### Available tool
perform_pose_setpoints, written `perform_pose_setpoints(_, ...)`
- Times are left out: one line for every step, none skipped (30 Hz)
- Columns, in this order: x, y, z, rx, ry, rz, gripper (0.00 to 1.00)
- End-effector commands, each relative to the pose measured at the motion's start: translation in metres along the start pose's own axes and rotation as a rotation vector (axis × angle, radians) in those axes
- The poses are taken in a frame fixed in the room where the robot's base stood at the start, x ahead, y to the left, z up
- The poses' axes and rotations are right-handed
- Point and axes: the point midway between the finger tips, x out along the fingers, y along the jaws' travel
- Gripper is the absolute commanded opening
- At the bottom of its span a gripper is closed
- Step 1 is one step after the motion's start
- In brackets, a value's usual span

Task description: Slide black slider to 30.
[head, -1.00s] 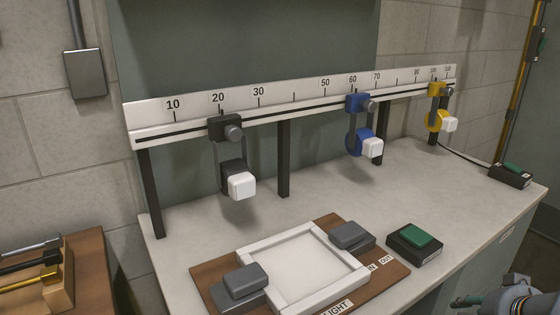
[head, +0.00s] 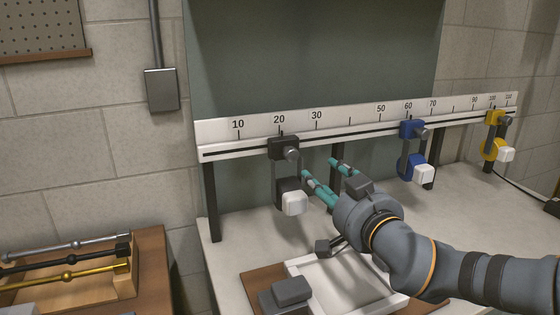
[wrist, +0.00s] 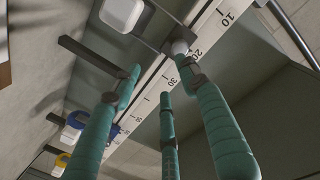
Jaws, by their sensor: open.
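The black slider (head: 284,148) sits on the white numbered rail (head: 222,134), with its mark at 20. A grey knob (head: 292,154) is on its front, and a black lamp head with a white cap (head: 294,203) hangs below. My gripper (head: 320,168) is open and empty, with its teal fingers just right of and in front of the slider, below the rail near 30. In the wrist view the fingers (wrist: 158,72) are spread. One fingertip there overlaps the slider's knob (wrist: 180,47); I cannot tell whether they touch. The white cap (wrist: 121,14) shows at the top.
The blue slider (head: 412,130) is at about 60, and the yellow slider (head: 495,117) is near 100. Rail posts (head: 211,200) stand on the bench. A white frame on a brown board (head: 262,280) lies below my arm. The rail between black and blue is free of sliders.

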Motion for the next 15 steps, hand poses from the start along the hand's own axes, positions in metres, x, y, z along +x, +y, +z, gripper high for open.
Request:
perform_pose_setpoints(0.001,-0.015,-0.004,-0.011,0.019,-0.027,0.43)
perform_pose_setpoints(0.002,-0.02,-0.006,-0.016,0.027,-0.037,0.43)
perform_pose_setpoints(0.003,-0.025,-0.008,-0.022,0.036,-0.045,0.43)
perform_pose_setpoints(0.004,-0.028,-0.009,-0.024,0.039,-0.048,0.43)
perform_pose_setpoints(0.006,-0.029,-0.009,-0.025,0.04,-0.05,0.43)
perform_pose_setpoints(0.009,-0.03,-0.01,-0.026,0.041,-0.051,0.43)
perform_pose_setpoints(0.012,-0.03,-0.01,-0.026,0.041,-0.051,0.43)
perform_pose_setpoints(0.015,-0.03,-0.01,-0.027,0.04,-0.05,0.43)
perform_pose_setpoints(0.021,-0.03,-0.01,-0.027,0.04,-0.049,0.43)
perform_pose_setpoints(0.026,-0.03,-0.01,-0.027,0.039,-0.049,0.43)
perform_pose_setpoints(0.031,-0.029,-0.009,-0.027,0.038,-0.049,0.43)
perform_pose_setpoints(0.038,-0.03,-0.011,-0.027,0.038,-0.048,0.43)
perform_pose_setpoints(0.043,-0.03,-0.011,-0.026,0.039,-0.049,0.43)
perform_pose_setpoints(0.049,-0.03,-0.011,-0.027,0.037,-0.048,0.43)
perform_pose_setpoints(0.056,-0.031,-0.011,-0.027,0.038,-0.049,0.43)
